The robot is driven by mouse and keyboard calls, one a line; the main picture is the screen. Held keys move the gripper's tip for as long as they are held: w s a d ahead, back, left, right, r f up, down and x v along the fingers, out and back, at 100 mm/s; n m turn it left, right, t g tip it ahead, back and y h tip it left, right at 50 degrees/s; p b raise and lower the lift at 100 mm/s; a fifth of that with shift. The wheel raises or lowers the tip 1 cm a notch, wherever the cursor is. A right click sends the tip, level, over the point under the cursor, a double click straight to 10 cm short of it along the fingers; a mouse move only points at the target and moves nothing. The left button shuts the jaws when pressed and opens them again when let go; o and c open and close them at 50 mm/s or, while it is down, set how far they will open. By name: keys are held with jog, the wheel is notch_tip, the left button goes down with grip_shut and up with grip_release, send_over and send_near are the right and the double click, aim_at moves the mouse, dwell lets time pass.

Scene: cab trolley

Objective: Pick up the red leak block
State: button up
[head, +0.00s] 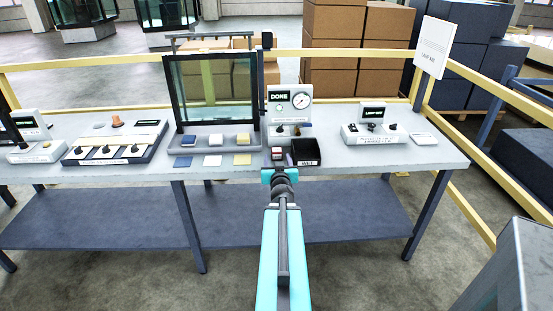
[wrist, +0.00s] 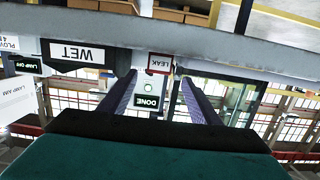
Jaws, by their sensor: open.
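The leak block (wrist: 160,63), a small pale face lettered LEAK with red edging, shows in the wrist view between my finger ends. My gripper (wrist: 158,78) is open, one finger on each side of the block's line, with nothing held. Whether the fingers are level with the block or short of it, I cannot tell. In the head view a small red and white block (head: 277,153) sits near the front of the table (head: 340,168), just beyond my gripper (head: 280,174). My wrist partly hides that spot.
A black tray (head: 306,153) stands close right of the block; its WET label (wrist: 83,53) shows in the wrist view. Behind is a gauge unit reading DONE (head: 290,98). A dark-framed glass panel (head: 215,90) and coloured pads stand left.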

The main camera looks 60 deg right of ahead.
aim_at(277, 154)
jog(key=shift+x, duration=1.45)
jog(key=shift+f+b+x, duration=0.2)
jog(key=shift+b+x, duration=0.1)
jog(key=shift+x, duration=2.25)
jog(key=shift+s, duration=0.1)
jog(key=c, duration=1.2)
jog(key=shift+o, duration=0.2)
jog(key=shift+r, duration=0.25)
